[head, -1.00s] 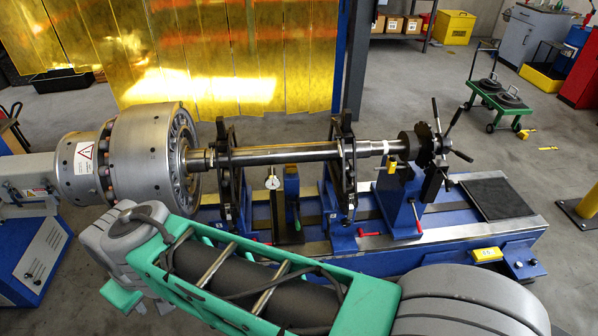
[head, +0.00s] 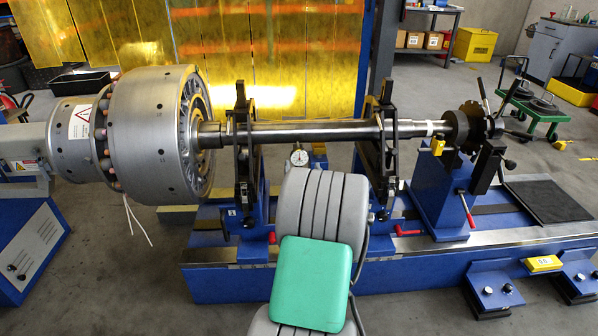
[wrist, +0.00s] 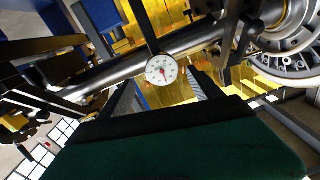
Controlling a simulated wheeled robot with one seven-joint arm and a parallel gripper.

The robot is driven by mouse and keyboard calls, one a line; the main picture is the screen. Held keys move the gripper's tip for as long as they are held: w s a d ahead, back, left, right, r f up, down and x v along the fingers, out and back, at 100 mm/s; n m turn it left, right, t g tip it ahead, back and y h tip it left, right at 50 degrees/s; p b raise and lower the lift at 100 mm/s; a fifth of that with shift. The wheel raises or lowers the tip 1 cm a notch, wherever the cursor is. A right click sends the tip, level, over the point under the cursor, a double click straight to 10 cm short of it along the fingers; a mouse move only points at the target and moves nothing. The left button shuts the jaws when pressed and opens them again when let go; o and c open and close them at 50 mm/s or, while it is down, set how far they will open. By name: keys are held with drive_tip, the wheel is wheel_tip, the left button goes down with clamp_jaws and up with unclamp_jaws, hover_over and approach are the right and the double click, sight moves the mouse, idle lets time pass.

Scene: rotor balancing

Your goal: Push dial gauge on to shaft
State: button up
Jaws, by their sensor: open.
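The dial gauge (head: 299,158) has a round white face and stands just below the long steel shaft (head: 310,131). In the wrist view, the gauge (wrist: 161,70) appears close against the underside of the shaft (wrist: 110,72); I cannot tell whether its tip touches. My gripper (wrist: 166,96) shows in the wrist view as a dark green and black body at the bottom, open, with the gauge beyond it. In the head view my grey and green arm hides the gripper and the gauge's stand.
The shaft lies on two black supports (head: 243,150) (head: 386,140) on a blue bench. A large silver rotor drum (head: 150,130) is at the left end, and a clamp head with handles (head: 478,130) at the right. Red levers (head: 408,231) stick out at the front.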

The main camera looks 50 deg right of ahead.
sight(300, 158)
drive_tip(key=x, duration=0.7)
drive_tip(key=shift+w+r, duration=0.1)
drive_tip(key=shift+w, duration=0.1)
drive_tip(key=shift+c, duration=0.5)
clamp_jaws()
